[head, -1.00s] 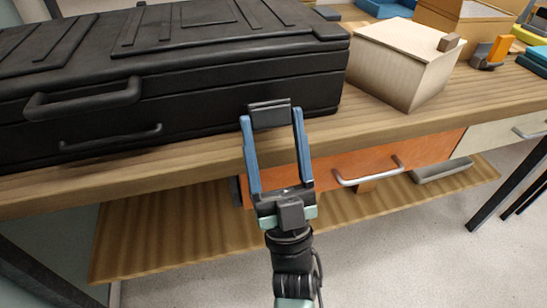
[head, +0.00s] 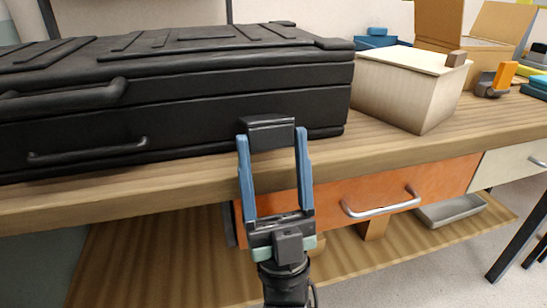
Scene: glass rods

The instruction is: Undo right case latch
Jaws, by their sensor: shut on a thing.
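The large black case (head: 200,112) lies on the wooden workbench, with its front side toward me. The right case latch (head: 270,135) shows as a dark block at the right part of the case front. My gripper (head: 272,140) reaches up from below with its two blue fingers on either side of this block, and is shut on it. The block seems to stand out from the case front, but I cannot tell how far it is turned. Its join with the case is hidden.
A black handle (head: 88,150) is on the case front at left. A pale box (head: 405,85) stands right of the case. Below the bench top (head: 180,177) are an orange drawer (head: 345,195) with a metal handle and a wooden lower shelf (head: 150,255).

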